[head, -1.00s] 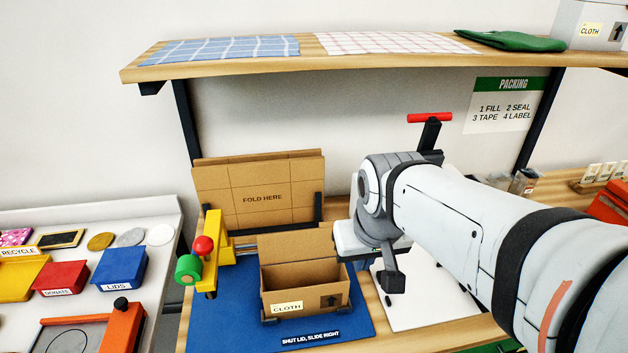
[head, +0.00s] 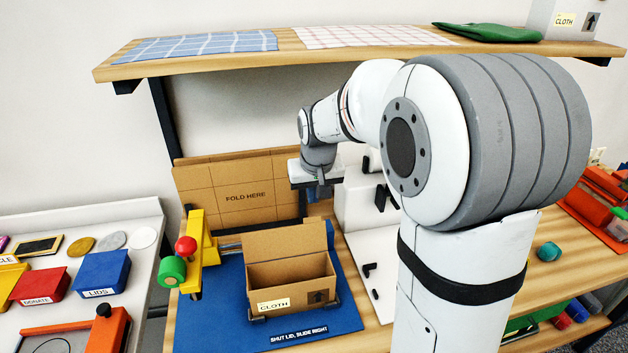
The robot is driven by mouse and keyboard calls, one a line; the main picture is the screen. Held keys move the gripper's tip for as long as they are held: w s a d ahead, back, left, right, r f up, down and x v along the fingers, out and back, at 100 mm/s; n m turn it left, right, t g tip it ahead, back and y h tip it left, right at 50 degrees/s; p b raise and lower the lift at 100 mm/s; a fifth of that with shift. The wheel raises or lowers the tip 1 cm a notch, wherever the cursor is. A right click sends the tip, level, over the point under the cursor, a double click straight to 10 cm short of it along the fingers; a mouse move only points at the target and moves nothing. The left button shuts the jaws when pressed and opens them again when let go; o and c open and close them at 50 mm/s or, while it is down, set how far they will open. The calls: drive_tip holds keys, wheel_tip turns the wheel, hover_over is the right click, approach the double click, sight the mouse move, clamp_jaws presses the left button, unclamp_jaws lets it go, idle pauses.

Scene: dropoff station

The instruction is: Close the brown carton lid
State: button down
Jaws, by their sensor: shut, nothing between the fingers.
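The brown carton (head: 290,295) sits on a blue mat (head: 215,315), with a CLOTH label and an up-arrow on its front. Its lid (head: 284,243) stands raised along the back edge, and the carton's inside shows open. My gripper (head: 318,197) points down behind and above the right end of the lid, appearing apart from it. Its fingers are small in the view and look shut and empty; their tips are hard to make out.
A FOLD HERE cardboard panel (head: 236,193) stands behind the carton. A yellow fixture (head: 201,243) with red and green knobs stands to its left. A white panel (head: 369,257) lies at right. A shelf (head: 180,61) with cloths hangs above.

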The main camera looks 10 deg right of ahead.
drive_tip(key=s+f, duration=0.1)
drive_tip(key=s+f+p, duration=0.1)
drive_tip(key=shift+s+p, duration=0.3)
drive_tip(key=shift+s, duration=0.1)
drive_tip(key=shift+a+b, duration=0.1)
drive_tip(key=shift+b, duration=0.35)
